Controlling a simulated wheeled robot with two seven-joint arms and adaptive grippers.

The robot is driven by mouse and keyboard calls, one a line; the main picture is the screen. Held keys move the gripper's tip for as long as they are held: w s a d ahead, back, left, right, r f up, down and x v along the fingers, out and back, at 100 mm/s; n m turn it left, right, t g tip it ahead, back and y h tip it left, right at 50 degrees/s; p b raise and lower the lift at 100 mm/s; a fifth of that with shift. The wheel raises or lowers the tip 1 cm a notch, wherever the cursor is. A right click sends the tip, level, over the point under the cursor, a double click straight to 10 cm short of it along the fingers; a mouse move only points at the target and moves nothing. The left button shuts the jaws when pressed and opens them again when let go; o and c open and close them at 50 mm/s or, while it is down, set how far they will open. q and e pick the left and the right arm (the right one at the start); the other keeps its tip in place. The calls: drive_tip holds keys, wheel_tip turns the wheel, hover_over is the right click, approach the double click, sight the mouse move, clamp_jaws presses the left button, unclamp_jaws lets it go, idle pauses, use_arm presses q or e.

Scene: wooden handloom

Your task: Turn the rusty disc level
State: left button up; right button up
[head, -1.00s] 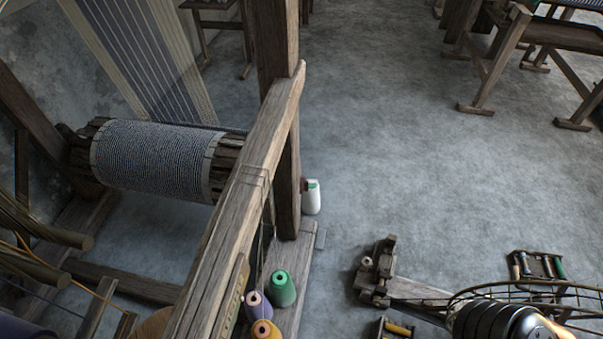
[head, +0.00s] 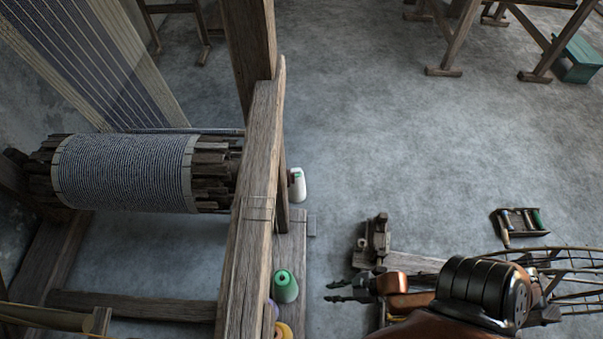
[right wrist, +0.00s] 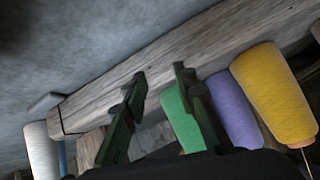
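I cannot make out the rusty disc for certain. A small dark brown piece (head: 291,178) shows at the loom post beside a white cone (head: 299,186) in the head view, too small to tell its shape or tilt. My right gripper (head: 329,291) points left, right of the green yarn cone (head: 286,286) and apart from it. In the right wrist view its two dark fingers (right wrist: 160,72) are spread with nothing between the tips. The green cone (right wrist: 180,115) shows beyond and partly behind one finger. My left gripper is in neither view.
The loom's wooden beam (head: 257,190) and cloth roller (head: 125,173) fill the left. Purple (right wrist: 234,108) and yellow (right wrist: 273,92) cones stand near the green one. A bobbin rack (head: 520,224) lies at right. The middle floor is clear.

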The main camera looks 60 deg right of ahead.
drive_tip(key=w+d+t, duration=0.1)
drive_tip(key=w+d, duration=0.6)
drive_tip(key=n+t+y, duration=0.3)
drive_tip(key=t+y, duration=0.1)
drive_tip(key=t, duration=0.3)
approach(291, 178)
drive_tip(key=w+a+r+b, duration=0.1)
drive_tip(key=w+a, duration=0.1)
drive_tip(key=w, duration=0.4)
drive_tip(key=shift+w+r, duration=0.2)
drive_tip(key=shift+r, duration=0.2)
drive_tip(key=shift+a, duration=0.15)
clamp_jaws()
